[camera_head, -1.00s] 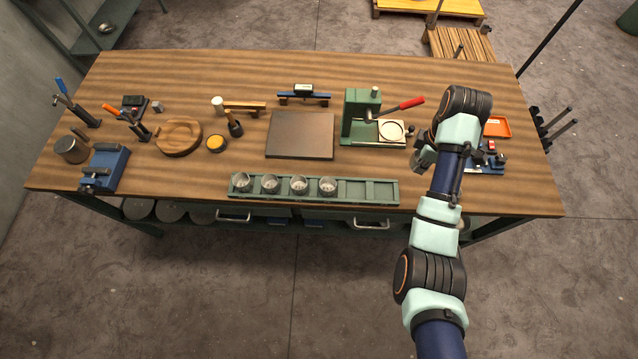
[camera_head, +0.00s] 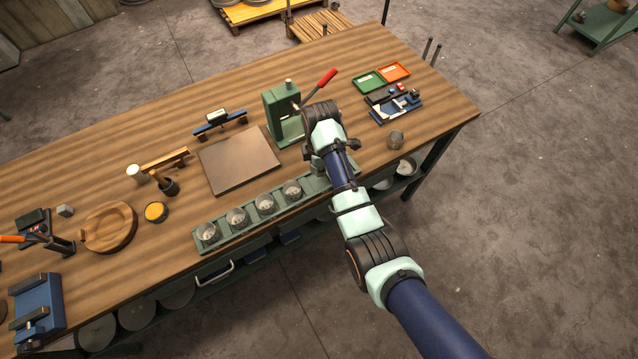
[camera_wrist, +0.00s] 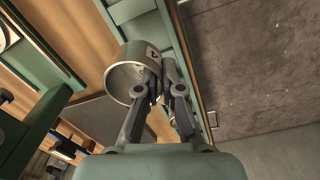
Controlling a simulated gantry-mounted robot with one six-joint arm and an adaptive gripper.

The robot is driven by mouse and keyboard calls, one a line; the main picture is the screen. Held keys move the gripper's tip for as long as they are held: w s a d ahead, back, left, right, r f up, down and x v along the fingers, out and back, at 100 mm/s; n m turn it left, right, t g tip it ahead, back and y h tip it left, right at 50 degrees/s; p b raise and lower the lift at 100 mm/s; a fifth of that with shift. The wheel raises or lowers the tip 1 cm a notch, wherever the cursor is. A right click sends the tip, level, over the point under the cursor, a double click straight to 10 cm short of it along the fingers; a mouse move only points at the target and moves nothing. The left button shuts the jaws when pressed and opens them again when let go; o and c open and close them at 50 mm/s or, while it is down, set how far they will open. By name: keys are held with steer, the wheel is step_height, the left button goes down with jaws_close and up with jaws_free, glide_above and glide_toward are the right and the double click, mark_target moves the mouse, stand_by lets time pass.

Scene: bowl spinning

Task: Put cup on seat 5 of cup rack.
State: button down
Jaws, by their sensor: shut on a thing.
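The green cup rack (camera_head: 200,247) lies along the front edge of the table, with several metal cups in its left seats. The rightmost of these cups (camera_head: 292,191) is left of my arm. My gripper (camera_wrist: 163,72) is shut on the wall of a grey metal cup (camera_wrist: 128,76), which appears tilted with its mouth toward the wrist camera. In the head view my gripper is over the rack's right end, where my arm hides the seats and most of the held cup. The gap between cup and rack cannot be told.
A green press (camera_head: 283,115) with a red lever stands behind my gripper. A dark flat plate (camera_head: 238,162) lies behind the rack. The front table edge is close.

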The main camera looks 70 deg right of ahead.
mark_target(319, 187)
step_height(319, 187, down, 8)
steer(key=shift+r+b, duration=0.1)
steer(key=shift+b, duration=0.5)
steer(key=shift+f, duration=0.2)
steer(key=c, duration=1.3)
jaws_free()
step_height(319, 187, up, 12)
steer(key=shift+a+r+p, duration=0.15)
steer(key=shift+p, duration=0.95)
